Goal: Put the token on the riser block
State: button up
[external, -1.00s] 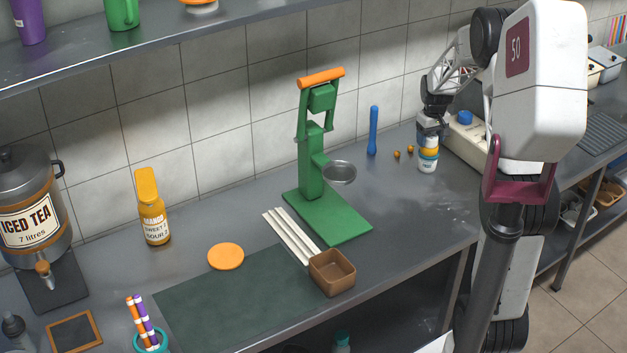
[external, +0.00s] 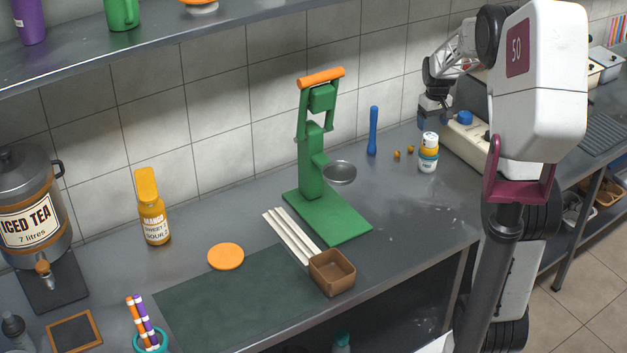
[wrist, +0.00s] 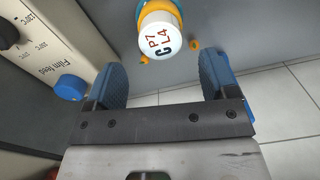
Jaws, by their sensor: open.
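My gripper (external: 436,112) is at the back right in the external view, above and just behind a small bottle. In the wrist view its two blue-padded fingers (wrist: 162,78) are apart with nothing between them. A flat orange disc (external: 226,256) lies on the counter by the dark mat. I cannot tell which thing is the token or the riser block.
A green press (external: 312,160) with a metal cup stands mid-counter. A cream machine (external: 470,140) with a blue knob is close right. The dark mat (external: 235,305) is clear.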

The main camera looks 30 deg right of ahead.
aim_at(430, 137)
notch_tip(430, 137, up, 6)
dwell(0.4)
dwell(0.3)
jog(key=s+a+r, duration=0.4)
jog(key=s+a, duration=0.1)
jog(key=a, duration=0.3)
jog(key=s+a+r+t, duration=0.1)
jog(key=s+a+r, duration=0.25)
jog(key=a, duration=0.35)
jog(key=s+a+r, duration=0.3)
jog(key=s+a, duration=0.2)
jog(key=a, duration=0.3)
jog(key=s+a, duration=0.4)
jog(key=s, duration=0.3)
jog(key=s+a+f+n+t, duration=0.1)
jog(key=s+a, duration=0.4)
jog(key=s, duration=0.3)
jog(key=s+a, duration=0.5)
jog(key=s, duration=0.3)
jog(key=shift+f+n+t, duration=0.2)
jog(key=shift+n+t, duration=0.1)
